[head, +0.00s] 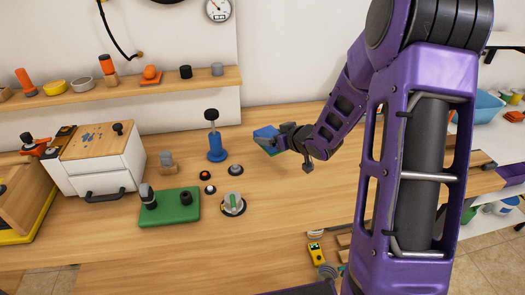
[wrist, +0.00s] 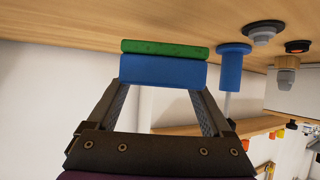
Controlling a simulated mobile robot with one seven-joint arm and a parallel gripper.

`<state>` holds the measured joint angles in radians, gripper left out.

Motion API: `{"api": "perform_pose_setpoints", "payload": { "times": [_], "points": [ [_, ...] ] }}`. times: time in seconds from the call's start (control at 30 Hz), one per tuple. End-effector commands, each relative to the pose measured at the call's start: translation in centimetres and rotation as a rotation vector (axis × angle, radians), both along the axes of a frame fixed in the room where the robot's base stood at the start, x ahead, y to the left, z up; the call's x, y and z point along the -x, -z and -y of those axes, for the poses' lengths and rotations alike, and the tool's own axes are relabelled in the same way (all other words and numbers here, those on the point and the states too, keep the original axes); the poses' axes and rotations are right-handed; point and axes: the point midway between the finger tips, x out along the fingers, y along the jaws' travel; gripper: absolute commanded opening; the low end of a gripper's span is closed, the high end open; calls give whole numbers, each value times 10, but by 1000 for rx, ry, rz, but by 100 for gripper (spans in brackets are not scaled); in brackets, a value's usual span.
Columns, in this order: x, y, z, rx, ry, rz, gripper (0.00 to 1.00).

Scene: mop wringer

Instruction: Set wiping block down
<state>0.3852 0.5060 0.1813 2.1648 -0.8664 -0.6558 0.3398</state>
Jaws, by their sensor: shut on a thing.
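The wiping block (head: 265,134) is a blue block with a green pad on one face. My gripper (head: 279,144) is shut on its blue part, near the back of the wooden worktop (head: 270,200). In the wrist view the blue body of the wiping block (wrist: 163,71) sits between the two fingertips. Its green pad faces away from the gripper, toward the worktop (wrist: 70,40). I cannot tell whether the pad touches the wood or hangs above it. Blue spots (head: 90,137) mark the wooden top of a white cabinet (head: 105,172) at the left.
A blue-based post with a black knob (head: 216,150) stands left of the block. Small round buttons (head: 206,175), a grey dial (head: 233,204) and a green fixture (head: 170,207) lie nearer the front. A shelf (head: 190,82) runs along the wall.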

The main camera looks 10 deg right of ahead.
Motion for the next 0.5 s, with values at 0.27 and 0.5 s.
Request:
{"api": "perform_pose_setpoints", "payload": {
  "times": [0.27,0.5],
  "points": [
    [0,28,0,-2,0,-2,29],
    [0,45,0,0,0,2,29]
  ]
}}
